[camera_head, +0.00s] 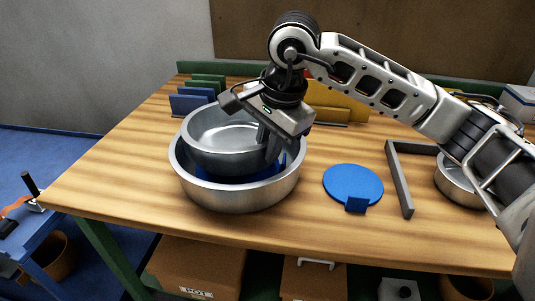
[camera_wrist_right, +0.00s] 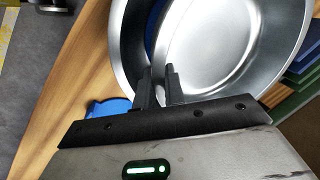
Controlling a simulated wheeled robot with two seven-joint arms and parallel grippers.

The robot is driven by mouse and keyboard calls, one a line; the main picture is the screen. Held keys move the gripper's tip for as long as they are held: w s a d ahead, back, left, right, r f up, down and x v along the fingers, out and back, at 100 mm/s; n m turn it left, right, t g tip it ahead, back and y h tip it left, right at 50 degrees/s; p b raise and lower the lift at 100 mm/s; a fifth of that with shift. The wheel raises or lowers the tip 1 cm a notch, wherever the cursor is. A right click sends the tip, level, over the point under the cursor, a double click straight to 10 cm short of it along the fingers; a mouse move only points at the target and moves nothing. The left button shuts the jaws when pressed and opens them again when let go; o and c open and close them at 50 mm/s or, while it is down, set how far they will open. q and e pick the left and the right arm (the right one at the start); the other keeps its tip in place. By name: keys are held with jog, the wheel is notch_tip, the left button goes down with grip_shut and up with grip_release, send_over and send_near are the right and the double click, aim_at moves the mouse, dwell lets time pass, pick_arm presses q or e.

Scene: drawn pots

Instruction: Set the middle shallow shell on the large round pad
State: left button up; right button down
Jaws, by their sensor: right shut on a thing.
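My right gripper (camera_head: 268,138) is shut on the near-right wall of a shallow metal shell (camera_head: 222,150). In the right wrist view its two fingers (camera_wrist_right: 160,88) stand either side of the wall of that shell (camera_wrist_right: 215,55). The held shell is slightly tilted, over and partly within a wider metal shell (camera_head: 240,198) on the table. Blue shows between the two shells; I cannot tell what it is. A blue round pad (camera_head: 352,182) with a front tab lies bare to the right. A smaller metal shell (camera_head: 455,184) stands at the far right, partly hidden by my arm.
A grey angled bar (camera_head: 401,185) stands between the blue pad and the small shell. Blue and green upright panels (camera_head: 192,103) stand at the back left, and a yellow panel (camera_head: 338,102) behind my gripper. The wooden table (camera_head: 120,175) is clear at the left and front.

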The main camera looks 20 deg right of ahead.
jog(key=x, duration=0.2)
jog(key=shift+s+d+f, duration=0.1)
jog(key=shift+s+f, duration=0.15)
jog(key=shift+f, duration=0.15)
pick_arm(q)
jog(key=shift+a, duration=0.1)
jog(key=shift+f, duration=0.1)
pick_arm(e)
jog(key=shift+f, duration=0.1)
jog(key=shift+f, duration=0.3)
jog(key=shift+f+b, duration=0.25)
jog(key=shift+b, duration=0.3)
jog(key=c, duration=1.5)
grip_release()
pick_arm(q)
jog(key=shift+w+d, duration=0.1)
jog(key=shift+d, duration=0.1)
